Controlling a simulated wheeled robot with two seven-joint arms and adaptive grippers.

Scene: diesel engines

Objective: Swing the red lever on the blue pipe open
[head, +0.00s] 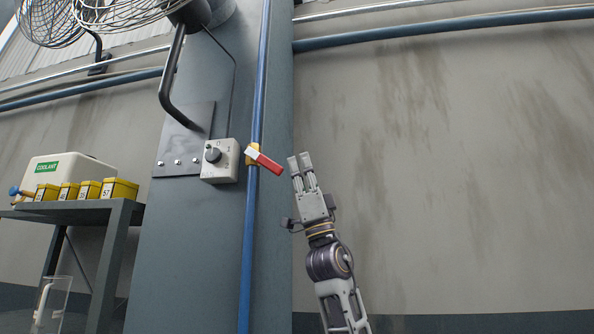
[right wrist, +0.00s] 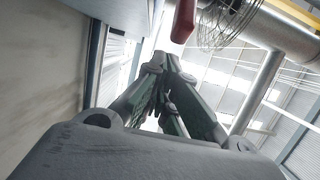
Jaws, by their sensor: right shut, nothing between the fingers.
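The red lever (head: 265,161) is on a yellow valve body (head: 252,154) on the thin vertical blue pipe (head: 249,215). Its white-marked end is at the pipe, and its red end points right and down, slanted across the pipe's direction. My right gripper (head: 299,162) is shut and empty, just right of the lever's red end in the head view, with a small gap in the picture. In the right wrist view the red lever (right wrist: 184,22) shows just above the shut fingertips. I cannot tell the gap in depth. My left gripper is not in view.
The pipe runs along a blue-grey column (head: 190,250). A grey switch box (head: 220,161) sits left of the valve. A caged fan (head: 120,10) hangs above. A shelf (head: 75,212) with yellow bins and a coolant tank (head: 70,170) stands left.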

